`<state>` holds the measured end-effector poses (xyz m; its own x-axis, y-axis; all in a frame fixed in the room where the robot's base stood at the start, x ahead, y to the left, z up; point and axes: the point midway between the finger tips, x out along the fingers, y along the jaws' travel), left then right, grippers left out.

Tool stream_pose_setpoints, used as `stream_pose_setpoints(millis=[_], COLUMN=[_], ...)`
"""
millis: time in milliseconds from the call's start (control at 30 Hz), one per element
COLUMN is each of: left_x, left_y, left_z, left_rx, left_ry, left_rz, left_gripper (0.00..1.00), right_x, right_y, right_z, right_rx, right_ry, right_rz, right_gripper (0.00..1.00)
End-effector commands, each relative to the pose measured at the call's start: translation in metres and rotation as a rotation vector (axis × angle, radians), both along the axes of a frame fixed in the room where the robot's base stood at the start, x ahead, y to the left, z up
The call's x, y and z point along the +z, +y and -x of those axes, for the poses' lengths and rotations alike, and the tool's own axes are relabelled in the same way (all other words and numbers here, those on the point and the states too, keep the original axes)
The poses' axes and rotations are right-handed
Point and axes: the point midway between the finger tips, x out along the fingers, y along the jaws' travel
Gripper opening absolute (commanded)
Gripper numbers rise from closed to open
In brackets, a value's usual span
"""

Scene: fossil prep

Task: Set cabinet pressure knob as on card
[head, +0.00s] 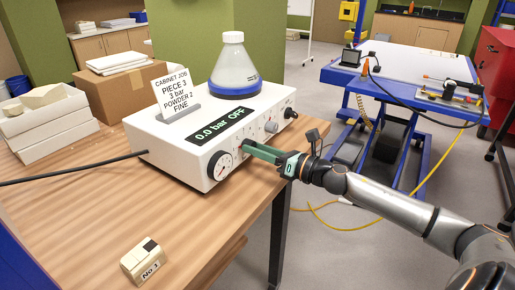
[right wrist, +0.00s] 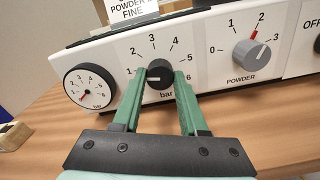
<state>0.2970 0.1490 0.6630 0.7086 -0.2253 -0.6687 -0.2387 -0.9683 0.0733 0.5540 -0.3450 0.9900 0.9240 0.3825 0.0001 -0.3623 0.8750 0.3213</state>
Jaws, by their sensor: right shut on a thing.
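The white control cabinet (head: 185,150) stands on the wooden table. Its display (head: 225,126) reads 0.0 bar OFF. The card (head: 172,92) on top reads piece 3, 3 bar, powder 2, fine. The black pressure knob (right wrist: 159,72) sits inside a bar scale numbered up to 6. Its pale mark points left, toward the low end of the scale. My right gripper (right wrist: 159,82) is shut on this knob, one green finger on each side; it also shows in the head view (head: 262,150), at the cabinet front. My left gripper is out of view.
The round bar gauge (right wrist: 90,87) is left of the knob, its needle low. The grey powder knob (right wrist: 251,53) to the right has its red mark near 2. A flask (head: 233,68) stands on the cabinet. A small block labelled No 1 (head: 143,260) lies at the table's front.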

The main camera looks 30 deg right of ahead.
Motion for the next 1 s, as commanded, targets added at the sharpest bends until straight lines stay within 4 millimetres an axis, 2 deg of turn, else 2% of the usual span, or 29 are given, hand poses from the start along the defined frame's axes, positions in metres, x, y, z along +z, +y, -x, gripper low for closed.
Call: stream_pose_setpoints(millis=[633,1000], left_x=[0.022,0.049], left_y=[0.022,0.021], left_z=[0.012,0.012], left_rx=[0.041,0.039], left_ry=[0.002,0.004], left_rz=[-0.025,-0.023], left_gripper=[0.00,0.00], right_x=[0.003,0.003], right_y=[0.000,0.000], right_z=[0.000,0.000], right_rx=[0.000,-0.001], right_ry=[0.209,0.343], right_rz=[-0.503,-0.828], right_gripper=[0.00,0.00])
